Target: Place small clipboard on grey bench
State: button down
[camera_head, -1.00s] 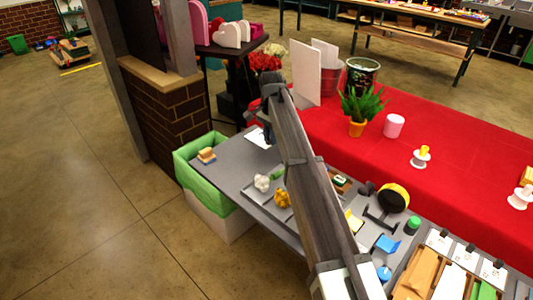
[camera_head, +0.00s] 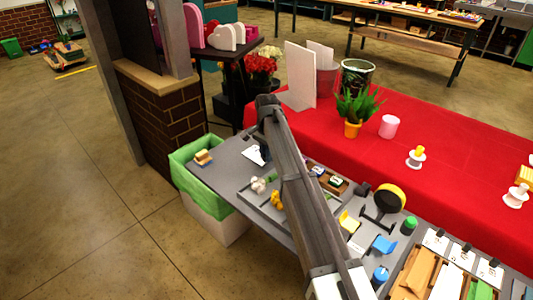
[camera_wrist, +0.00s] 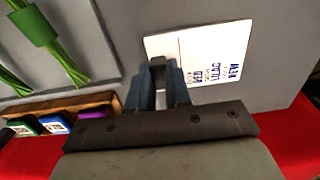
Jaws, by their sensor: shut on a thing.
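The small clipboard, a white card with printed words, shows in the wrist view (camera_wrist: 205,52) and at the far end of the grey bench in the head view (camera_head: 254,155). My gripper (camera_wrist: 158,82) is shut on its dark clip end. The card appears flat over the grey bench (camera_wrist: 262,88); whether it touches the surface I cannot tell. The grey bench top also shows in the head view (camera_head: 228,166). My arm hides the fingertips there.
A green-lined bin (camera_head: 195,185) stands at the bench's left end, with a sponge-like block (camera_head: 203,157) nearby. A tray of flowers (camera_head: 258,185) lies close to the clipboard. A red-covered table (camera_head: 440,150) runs behind. Bench around the clipboard is clear.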

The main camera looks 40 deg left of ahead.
jog(key=c, duration=1.1)
grip_release()
jog(key=shift+o, duration=0.2)
notch_tip(320, 180, up, 12)
jog(key=shift+r, duration=0.15)
